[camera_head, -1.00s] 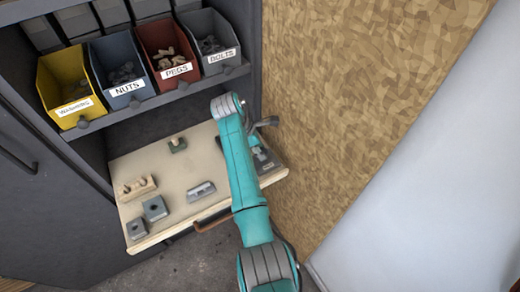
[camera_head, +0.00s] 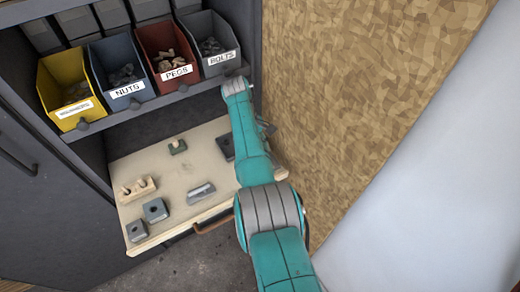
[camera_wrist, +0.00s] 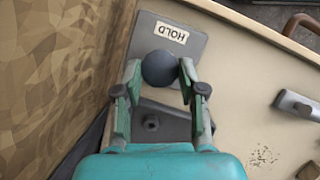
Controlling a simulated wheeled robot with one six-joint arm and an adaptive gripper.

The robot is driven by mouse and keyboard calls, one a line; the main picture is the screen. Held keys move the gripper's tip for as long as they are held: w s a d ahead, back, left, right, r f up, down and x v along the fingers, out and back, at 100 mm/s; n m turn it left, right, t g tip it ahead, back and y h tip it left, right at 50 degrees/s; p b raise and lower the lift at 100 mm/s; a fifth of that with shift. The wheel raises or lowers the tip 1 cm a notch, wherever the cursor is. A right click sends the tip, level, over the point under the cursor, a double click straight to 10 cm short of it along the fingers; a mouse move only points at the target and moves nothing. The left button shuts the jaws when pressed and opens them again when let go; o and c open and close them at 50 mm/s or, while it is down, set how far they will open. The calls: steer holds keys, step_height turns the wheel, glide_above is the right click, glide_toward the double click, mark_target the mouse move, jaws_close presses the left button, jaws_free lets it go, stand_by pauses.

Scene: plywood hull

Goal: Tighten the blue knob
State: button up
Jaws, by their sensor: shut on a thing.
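A round, dark blue-grey knob (camera_wrist: 158,66) shows in the wrist view, on a grey plate (camera_wrist: 197,48) with a label reading HOLD (camera_wrist: 171,33). My gripper (camera_wrist: 160,72) has one finger on each side of the knob and is shut on it.
A patterned brown panel (camera_head: 365,90) rises close on the right.

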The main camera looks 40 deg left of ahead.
steer(key=shift+m+g, duration=0.3)
steer(key=shift+m, duration=0.4)
steer(key=o, duration=1.1)
steer(key=shift+o, duration=0.2)
steer(key=shift+n, duration=0.3)
